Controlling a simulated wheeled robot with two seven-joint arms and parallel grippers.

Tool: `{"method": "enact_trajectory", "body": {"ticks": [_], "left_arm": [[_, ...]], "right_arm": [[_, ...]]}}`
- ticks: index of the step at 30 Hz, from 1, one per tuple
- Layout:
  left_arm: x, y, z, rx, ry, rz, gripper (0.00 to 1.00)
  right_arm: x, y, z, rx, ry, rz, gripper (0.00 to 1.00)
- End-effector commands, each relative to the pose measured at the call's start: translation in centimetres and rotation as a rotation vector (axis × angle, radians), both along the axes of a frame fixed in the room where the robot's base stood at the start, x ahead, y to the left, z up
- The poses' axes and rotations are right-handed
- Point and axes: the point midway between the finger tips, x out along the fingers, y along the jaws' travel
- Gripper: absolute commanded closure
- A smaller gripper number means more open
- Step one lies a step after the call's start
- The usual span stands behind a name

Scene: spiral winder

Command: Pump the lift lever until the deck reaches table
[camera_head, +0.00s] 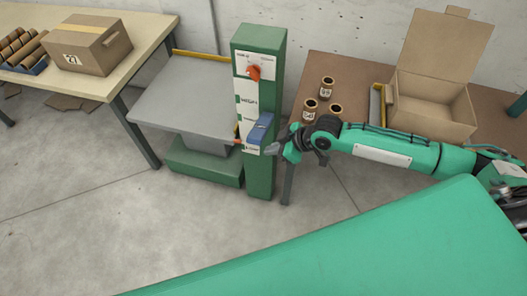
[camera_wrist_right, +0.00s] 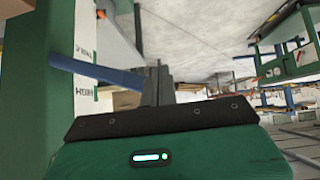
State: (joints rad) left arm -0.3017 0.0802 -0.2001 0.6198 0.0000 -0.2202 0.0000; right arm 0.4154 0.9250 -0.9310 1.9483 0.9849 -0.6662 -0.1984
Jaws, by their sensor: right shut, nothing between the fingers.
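The green lift column (camera_head: 262,100) stands between two tables, with a white marked panel and an orange knob (camera_head: 254,72) near its top. The blue lift lever (camera_head: 261,128) sticks out of its front; it also shows in the right wrist view (camera_wrist_right: 95,69). The grey deck (camera_head: 190,95) is left of the column, above a green base, and looks lower than the left table top. My right gripper (camera_head: 273,148) is shut and empty, just below and right of the lever. In the wrist view its fingers (camera_wrist_right: 158,84) are at the lever's end; contact is unclear. My left gripper is not in view.
The left table (camera_head: 110,75) carries a cardboard box (camera_head: 88,43) and a tray of brown tubes. The right table (camera_head: 315,75) holds three small brown tubes and an open carton (camera_head: 432,110), behind my right arm. Bare floor lies in front of the column.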

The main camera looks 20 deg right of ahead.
Motion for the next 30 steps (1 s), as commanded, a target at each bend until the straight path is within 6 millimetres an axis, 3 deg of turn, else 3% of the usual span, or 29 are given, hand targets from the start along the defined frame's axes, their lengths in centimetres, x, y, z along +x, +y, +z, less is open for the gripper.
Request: {"method": "enact_trajectory", "body": {"ticks": [10,30], "left_arm": [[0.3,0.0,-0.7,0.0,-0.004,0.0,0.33],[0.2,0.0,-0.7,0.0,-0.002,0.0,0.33]], "right_arm": [[-1.9,-1.8,2.7,0.001,-0.003,-0.001,1.0],[-2.0,-1.9,3.0,0.003,-0.005,-0.001,1.0]]}}
